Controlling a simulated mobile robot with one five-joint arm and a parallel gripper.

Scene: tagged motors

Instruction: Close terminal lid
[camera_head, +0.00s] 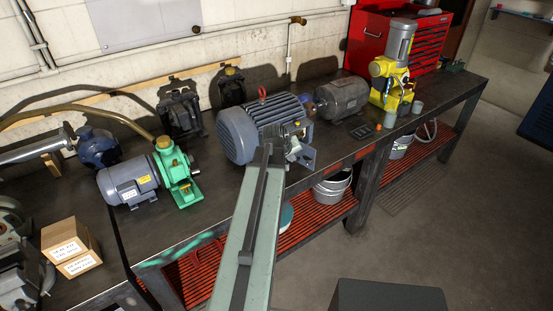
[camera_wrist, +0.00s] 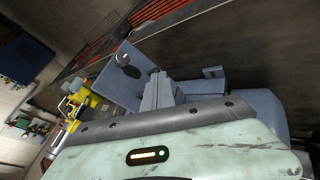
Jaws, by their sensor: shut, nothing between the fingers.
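The large blue-grey motor (camera_head: 240,135) stands on the workbench in the head view, with a red lifting ring on top. Its terminal lid (camera_head: 308,158) is a flat blue-grey plate that sticks out at an angle from the motor's near right side, so it stands open. In the wrist view the lid (camera_wrist: 118,82) is a tilted plate with a round knob near its edge. My gripper (camera_head: 294,150) is at the terminal box beside the lid, shut and empty. In the wrist view its fingers (camera_wrist: 157,90) lie close to the lid; I cannot tell whether they touch it.
A green pump with a small motor (camera_head: 130,182) stands left on the bench. A grey motor (camera_head: 342,97), a yellow machine (camera_head: 390,85) and a red tool chest (camera_head: 420,35) stand to the right. Metal buckets (camera_head: 333,188) sit on the red lower shelf. The floor in front is mostly clear.

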